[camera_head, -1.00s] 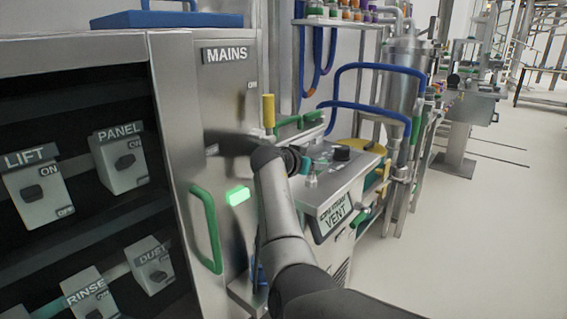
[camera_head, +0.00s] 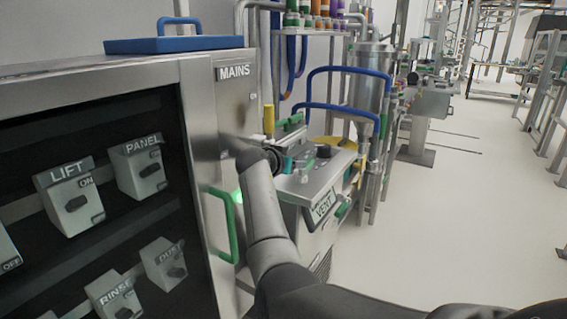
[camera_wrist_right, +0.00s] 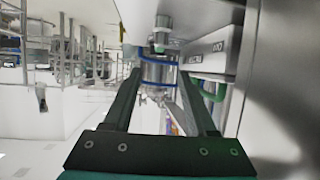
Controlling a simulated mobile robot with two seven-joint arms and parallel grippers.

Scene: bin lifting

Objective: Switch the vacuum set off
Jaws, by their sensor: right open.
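No label that I can read names a vacuum set. A steel unit (camera_head: 318,190) with a sign reading VENT (camera_head: 322,208) stands beyond the cabinet; the sign's upper line is too small to read. Dark switch knobs sit in the cabinet, on boxes labelled LIFT (camera_head: 70,187), PANEL (camera_head: 140,166), RINSE (camera_head: 116,296) and DUST (camera_head: 166,262). My right arm reaches up in front of the MAINS panel (camera_head: 235,98); its hand is blurred there. In the right wrist view my right gripper (camera_wrist_right: 160,75) is open, with nothing between its fingers. My left gripper is out of view.
A green handle (camera_head: 225,225) stands out from the cabinet front (camera_head: 205,140), near a green glow partly behind my arm. Blue pipes (camera_head: 345,75) and a steel vessel (camera_head: 368,80) stand behind. The floor (camera_head: 450,220) at right is clear.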

